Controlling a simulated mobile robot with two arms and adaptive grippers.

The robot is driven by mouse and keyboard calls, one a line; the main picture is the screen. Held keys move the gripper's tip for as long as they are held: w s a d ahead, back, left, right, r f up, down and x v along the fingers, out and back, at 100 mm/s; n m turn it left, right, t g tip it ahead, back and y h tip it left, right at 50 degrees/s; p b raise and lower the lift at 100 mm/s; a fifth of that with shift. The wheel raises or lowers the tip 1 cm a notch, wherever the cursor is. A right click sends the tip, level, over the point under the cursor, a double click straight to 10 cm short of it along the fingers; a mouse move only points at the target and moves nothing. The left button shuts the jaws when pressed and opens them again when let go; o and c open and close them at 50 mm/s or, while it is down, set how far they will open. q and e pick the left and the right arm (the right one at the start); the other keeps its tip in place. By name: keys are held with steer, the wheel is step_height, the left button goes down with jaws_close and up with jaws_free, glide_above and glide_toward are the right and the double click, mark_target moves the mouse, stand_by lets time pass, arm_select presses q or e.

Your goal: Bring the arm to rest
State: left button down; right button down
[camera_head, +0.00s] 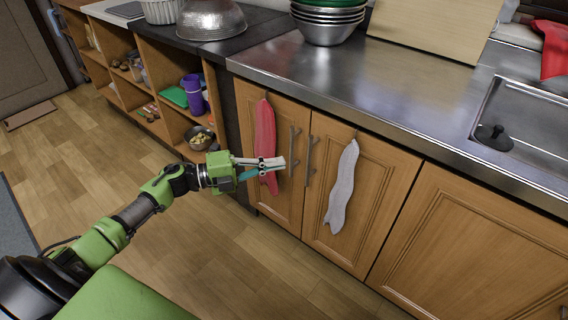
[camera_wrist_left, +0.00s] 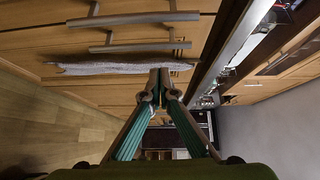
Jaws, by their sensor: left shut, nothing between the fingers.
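My left arm comes in from the lower left in the head view. My left gripper (camera_head: 274,164) is shut and empty, in front of the wooden cabinet doors. It overlaps the lower part of the red towel (camera_head: 265,135) in this view; I cannot tell whether it touches. In the left wrist view the fingertips of my left gripper (camera_wrist_left: 159,78) meet with nothing between them. A grey-white towel (camera_head: 343,186) hangs on the door to the right of the gripper. A pale cloth (camera_wrist_left: 115,68) also shows just beyond the fingers in the left wrist view. My right gripper does not show.
Metal door handles (camera_head: 309,160) stand out close to the gripper. The steel counter (camera_head: 390,80) juts over the doors, with bowls (camera_head: 328,28) and a sink (camera_head: 530,125). Open shelves (camera_head: 150,75) stand at the left.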

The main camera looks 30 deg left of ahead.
arm_select(q)
steer(key=w+a+v, duration=0.1)
steer(key=v, duration=0.6)
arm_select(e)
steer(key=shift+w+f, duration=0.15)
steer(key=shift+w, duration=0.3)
